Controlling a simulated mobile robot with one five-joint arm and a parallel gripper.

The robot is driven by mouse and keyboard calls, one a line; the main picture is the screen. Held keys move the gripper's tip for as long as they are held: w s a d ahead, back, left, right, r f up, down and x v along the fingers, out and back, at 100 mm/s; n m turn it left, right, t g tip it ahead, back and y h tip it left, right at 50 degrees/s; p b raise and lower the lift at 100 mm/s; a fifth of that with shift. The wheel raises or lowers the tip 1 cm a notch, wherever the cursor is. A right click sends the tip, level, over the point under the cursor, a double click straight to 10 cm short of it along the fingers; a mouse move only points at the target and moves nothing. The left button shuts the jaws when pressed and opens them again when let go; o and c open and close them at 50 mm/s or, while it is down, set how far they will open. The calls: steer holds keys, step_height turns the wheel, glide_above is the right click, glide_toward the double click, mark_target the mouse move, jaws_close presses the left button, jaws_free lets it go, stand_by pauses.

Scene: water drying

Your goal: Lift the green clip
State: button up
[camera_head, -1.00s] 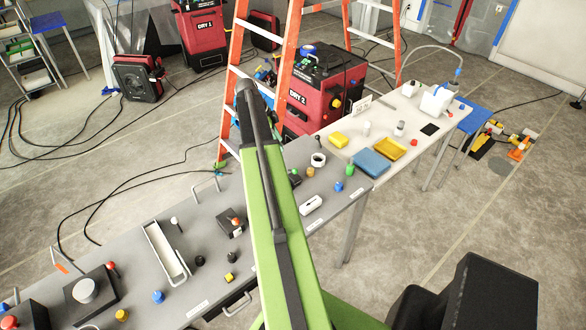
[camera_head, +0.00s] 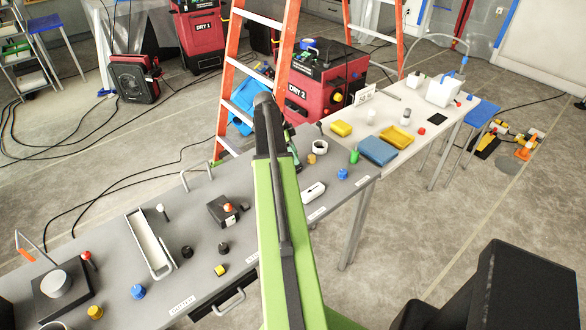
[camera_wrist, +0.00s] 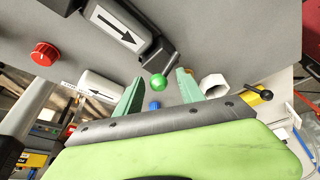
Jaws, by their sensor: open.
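Nothing plainly clip-shaped shows; the green thing I see is a small green piece (camera_head: 354,156) standing on the grey table beside a blue knob (camera_head: 342,174). A green round-topped piece (camera_wrist: 159,82) also shows in the wrist view, probably the same one. My gripper (camera_wrist: 160,78) is open there, its two teal fingers on either side of that green piece in the picture. I cannot tell how far beyond the fingertips it lies. Nothing is held.
The grey table (camera_head: 105,257) carries a white tray (camera_head: 143,247), a white block (camera_head: 313,191) and several knobs. A blue tray (camera_head: 378,151) and a yellow tray (camera_head: 396,138) lie on the white table beyond. An orange ladder (camera_head: 225,75) and red dryers (camera_head: 335,83) stand behind.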

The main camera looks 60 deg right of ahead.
steer(key=shift+s+d+f, duration=0.15)
steer(key=shift+s+f, duration=0.1)
steer(key=shift+f, duration=0.4)
steer(key=shift+r, duration=0.1)
